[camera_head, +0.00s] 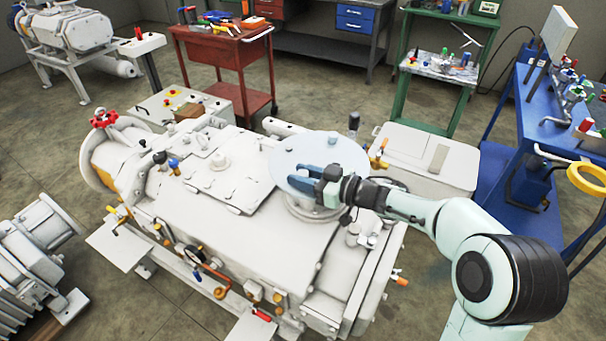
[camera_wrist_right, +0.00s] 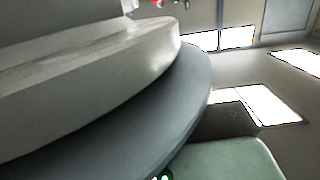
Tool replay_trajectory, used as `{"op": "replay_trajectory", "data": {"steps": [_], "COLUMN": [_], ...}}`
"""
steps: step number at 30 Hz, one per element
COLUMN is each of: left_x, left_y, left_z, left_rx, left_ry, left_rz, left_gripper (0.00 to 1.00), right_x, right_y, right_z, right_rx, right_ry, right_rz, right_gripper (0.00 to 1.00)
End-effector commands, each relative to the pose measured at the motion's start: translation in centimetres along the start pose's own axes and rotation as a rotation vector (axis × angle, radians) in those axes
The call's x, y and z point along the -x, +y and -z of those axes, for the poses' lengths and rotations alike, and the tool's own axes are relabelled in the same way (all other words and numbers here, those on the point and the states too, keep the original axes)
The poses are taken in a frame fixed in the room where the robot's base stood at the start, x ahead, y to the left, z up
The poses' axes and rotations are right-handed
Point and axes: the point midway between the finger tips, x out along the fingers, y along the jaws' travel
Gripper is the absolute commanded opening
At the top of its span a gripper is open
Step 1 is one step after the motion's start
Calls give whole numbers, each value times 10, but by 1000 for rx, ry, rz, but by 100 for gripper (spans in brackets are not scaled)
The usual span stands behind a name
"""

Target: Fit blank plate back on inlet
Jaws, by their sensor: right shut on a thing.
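The blank plate (camera_head: 325,149) is a pale blue-grey disc over the inlet on the white vacuum pump (camera_head: 240,235). My right gripper (camera_head: 312,180) is shut on the plate's near side, its blue fingers and wrist hiding part of it. The round inlet flange (camera_head: 306,211) shows below the fingers; its opening is hidden. In the right wrist view, which looks upside down, the plate's darker edge (camera_wrist_right: 190,115) lies along the thick, light flange rim (camera_wrist_right: 110,85), very close to it. I cannot tell whether they touch or are fully aligned. My left gripper is not in view.
Valves and fittings (camera_head: 372,232) stand on the pump near my wrist, with a dark-topped post (camera_head: 353,121) behind the plate. A white box (camera_head: 425,160) stands at the right. A red cart (camera_head: 230,50) and a blue bench (camera_head: 540,110) stand farther away.

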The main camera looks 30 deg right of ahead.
Motion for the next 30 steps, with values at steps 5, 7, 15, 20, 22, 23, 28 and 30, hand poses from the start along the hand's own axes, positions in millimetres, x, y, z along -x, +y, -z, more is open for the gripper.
{"op": "replay_trajectory", "data": {"steps": [5,7,15,20,22,23,28,30], "left_x": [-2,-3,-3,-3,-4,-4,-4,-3], "left_y": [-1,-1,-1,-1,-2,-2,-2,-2], "left_z": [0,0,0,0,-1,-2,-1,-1], "left_rx": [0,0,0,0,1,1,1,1], "left_ry": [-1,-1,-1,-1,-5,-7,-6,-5], "left_rz": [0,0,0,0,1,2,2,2], "left_gripper": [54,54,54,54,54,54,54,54], "right_x": [-1,-1,-1,-1,-1,1,24,40], "right_y": [0,0,0,0,0,0,1,1], "right_z": [0,-2,-4,-9,-9,-8,-7,-6], "right_rx": [7,7,4,-6,-5,-4,-1,0], "right_ry": [8,8,5,-5,-4,-4,-2,-2], "right_rz": [1,1,1,0,0,-1,-4,-5], "right_gripper": [0,0,63,63,63,63,63,63]}}
